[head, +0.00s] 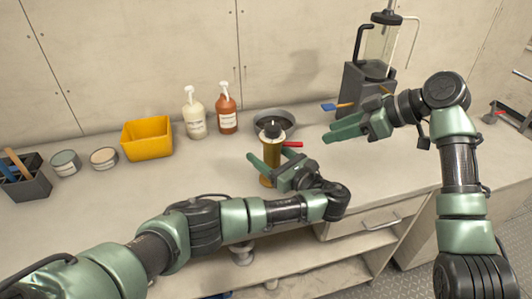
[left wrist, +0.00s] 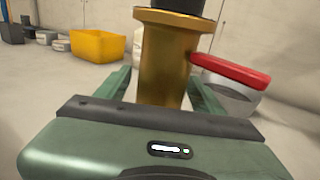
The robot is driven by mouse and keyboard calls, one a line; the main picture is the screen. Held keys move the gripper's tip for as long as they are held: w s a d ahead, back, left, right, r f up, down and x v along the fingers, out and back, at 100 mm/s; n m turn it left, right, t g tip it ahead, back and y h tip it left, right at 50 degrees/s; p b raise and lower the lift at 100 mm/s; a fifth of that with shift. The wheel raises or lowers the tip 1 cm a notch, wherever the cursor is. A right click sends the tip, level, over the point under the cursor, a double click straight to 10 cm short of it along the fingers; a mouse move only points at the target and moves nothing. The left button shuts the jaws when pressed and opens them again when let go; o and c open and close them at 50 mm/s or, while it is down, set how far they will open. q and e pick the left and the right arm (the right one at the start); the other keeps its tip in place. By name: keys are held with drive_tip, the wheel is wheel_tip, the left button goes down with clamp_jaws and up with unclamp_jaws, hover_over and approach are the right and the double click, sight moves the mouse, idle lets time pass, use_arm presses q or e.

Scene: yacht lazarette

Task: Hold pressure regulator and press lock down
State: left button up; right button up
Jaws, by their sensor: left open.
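The pressure regulator (head: 268,179) is an upright brass cylinder with a black top and a red lever (head: 292,144) on its right side. It stands on the workbench. My left gripper (head: 270,161) is open, with one finger on each side of the brass body. In the left wrist view the brass body (left wrist: 166,62) is between the fingers, and the red lever (left wrist: 230,70) sticks out to the right. Contact with the fingers is not clear. My right gripper (head: 330,132) is above the bench, right of the regulator and apart from it; its finger gap is unclear.
A grey bowl (head: 262,118) is close behind the regulator. Two pump bottles (head: 227,112), a yellow bin (head: 147,139), two tins (head: 104,159) and a dark caddy (head: 37,184) stand to the left. A dark apparatus (head: 366,82) stands behind my right gripper.

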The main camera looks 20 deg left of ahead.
use_arm(q)
drive_tip(key=shift+a, duration=0.15)
drive_tip(key=shift+c, duration=0.3)
clamp_jaws()
